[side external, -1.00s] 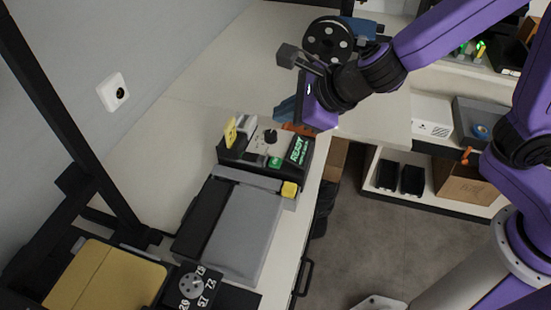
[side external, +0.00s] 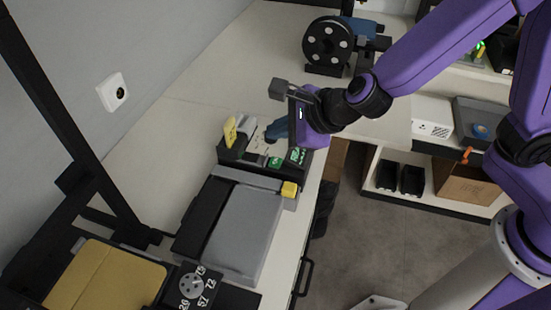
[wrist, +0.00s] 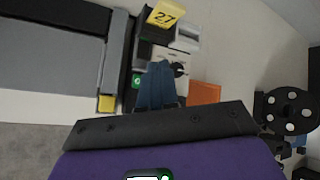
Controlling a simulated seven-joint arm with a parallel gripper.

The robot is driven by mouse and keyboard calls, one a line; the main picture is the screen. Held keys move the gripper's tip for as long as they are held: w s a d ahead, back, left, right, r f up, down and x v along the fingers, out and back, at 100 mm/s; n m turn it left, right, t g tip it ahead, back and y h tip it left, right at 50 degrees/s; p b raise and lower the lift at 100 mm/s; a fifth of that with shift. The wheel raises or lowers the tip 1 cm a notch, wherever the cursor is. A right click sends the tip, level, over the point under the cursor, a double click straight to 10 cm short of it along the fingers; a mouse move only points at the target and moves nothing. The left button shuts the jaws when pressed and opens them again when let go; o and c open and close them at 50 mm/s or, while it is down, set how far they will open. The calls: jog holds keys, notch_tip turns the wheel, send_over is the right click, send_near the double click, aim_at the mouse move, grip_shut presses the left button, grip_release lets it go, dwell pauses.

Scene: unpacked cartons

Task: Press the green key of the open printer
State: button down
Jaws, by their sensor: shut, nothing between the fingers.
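The printer (side external: 236,152) is a black box on the bench with a pale top panel, a yellow tag (side external: 230,132) and a lit green display (side external: 298,156). The green key (side external: 275,162) is on its front side; in the wrist view it shows (wrist: 137,80) just left of my fingers. My gripper (side external: 272,134) is shut and empty, its blue fingers over the printer's panel, behind the key in the side view. In the wrist view the fingertips (wrist: 158,66) lie over the panel beside the black knob (wrist: 179,69). Contact cannot be told.
A grey-topped unit (side external: 238,228) with a yellow block (side external: 289,189) adjoins the printer. An orange piece (wrist: 203,93) lies beyond the printer. A black reel (side external: 328,43) stands farther back. Bare bench lies left of the printer, toward the wall.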

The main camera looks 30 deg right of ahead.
aim_at(279, 163)
jog(key=shift+f, duration=2.9)
